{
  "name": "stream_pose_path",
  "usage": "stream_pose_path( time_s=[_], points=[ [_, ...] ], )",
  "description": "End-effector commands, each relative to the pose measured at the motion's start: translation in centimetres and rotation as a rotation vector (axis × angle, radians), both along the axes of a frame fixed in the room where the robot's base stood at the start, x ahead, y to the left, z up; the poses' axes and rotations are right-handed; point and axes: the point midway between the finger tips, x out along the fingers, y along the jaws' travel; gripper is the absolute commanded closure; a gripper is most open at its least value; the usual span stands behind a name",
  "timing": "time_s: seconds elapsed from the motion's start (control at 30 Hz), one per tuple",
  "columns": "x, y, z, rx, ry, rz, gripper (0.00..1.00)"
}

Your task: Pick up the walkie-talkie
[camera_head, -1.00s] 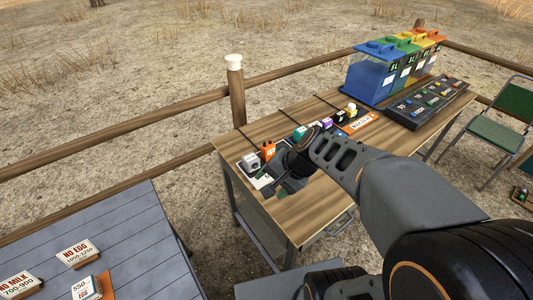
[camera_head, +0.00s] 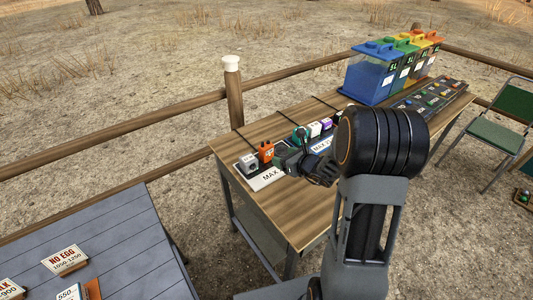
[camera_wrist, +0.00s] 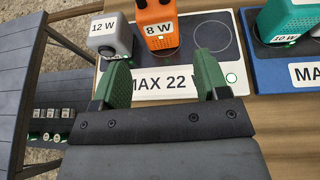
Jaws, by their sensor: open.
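An orange device (camera_head: 266,151) with a speaker grille, marked 8 W in the wrist view (camera_wrist: 158,24), looks like the walkie-talkie. It stands upright on a white-topped pad (camera_wrist: 150,84) marked MAX 22 W. A grey device (camera_head: 249,164) marked 12 W stands to its left; it also shows in the wrist view (camera_wrist: 111,40). My gripper (camera_wrist: 164,75) is open and empty, with green fingers over the front part of the pad. The orange device lies beyond the fingertips, apart from them. In the head view my gripper (camera_head: 283,156) is partly hidden by my wrist.
A green device (camera_wrist: 289,18) marked 10 W sits on a blue pad (camera_wrist: 270,75) to the right. Coloured bins (camera_head: 370,80) and a dark tray (camera_head: 432,97) stand at the wooden table's far end. A grey slatted table (camera_head: 120,235) with signs is at left.

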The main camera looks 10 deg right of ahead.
Motion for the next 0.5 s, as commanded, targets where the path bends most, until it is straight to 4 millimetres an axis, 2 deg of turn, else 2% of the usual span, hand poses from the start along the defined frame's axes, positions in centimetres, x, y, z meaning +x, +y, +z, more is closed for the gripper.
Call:
stream_pose_path(
  time_s=[0.23, 0.5],
  points=[
    [3.4, 1.8, -1.5, -0.001, -0.001, 0.005, 0.32],
    [4.8, 2.4, -2.2, -0.001, -0.001, 0.004, 0.32]
  ],
)
